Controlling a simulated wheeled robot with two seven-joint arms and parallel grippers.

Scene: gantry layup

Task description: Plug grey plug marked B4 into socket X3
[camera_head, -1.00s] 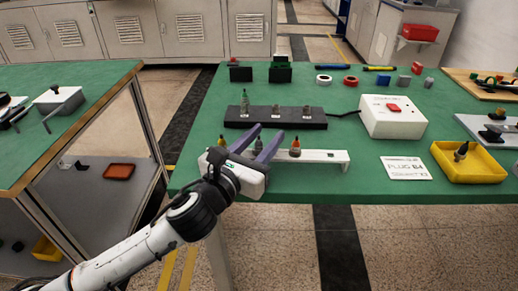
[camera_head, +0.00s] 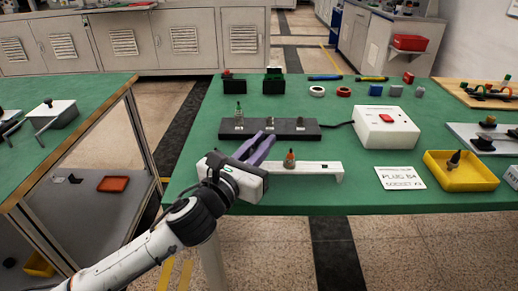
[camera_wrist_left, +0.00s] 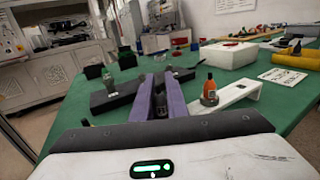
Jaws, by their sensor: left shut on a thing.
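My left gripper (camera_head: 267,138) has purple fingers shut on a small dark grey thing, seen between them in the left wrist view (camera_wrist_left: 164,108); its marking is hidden. The gripper is over the white rack (camera_head: 322,168), in front of the black socket block (camera_head: 308,133). An orange-topped plug (camera_head: 290,159) stands on the rack, right of the fingers; it also shows in the left wrist view (camera_wrist_left: 209,90). A grey-green plug (camera_head: 239,115) stands at the block's left position. Two grey sockets sit in its middle and right; their labels are unreadable. My right gripper is not in view.
A white box with a red button (camera_head: 386,126) is cabled to the block. A card reading plug B4, socket X3 (camera_head: 399,178) lies beside a yellow tray (camera_head: 462,180) holding a dark plug. Markers and tape rolls lie along the back. Green table is clear left of the block.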

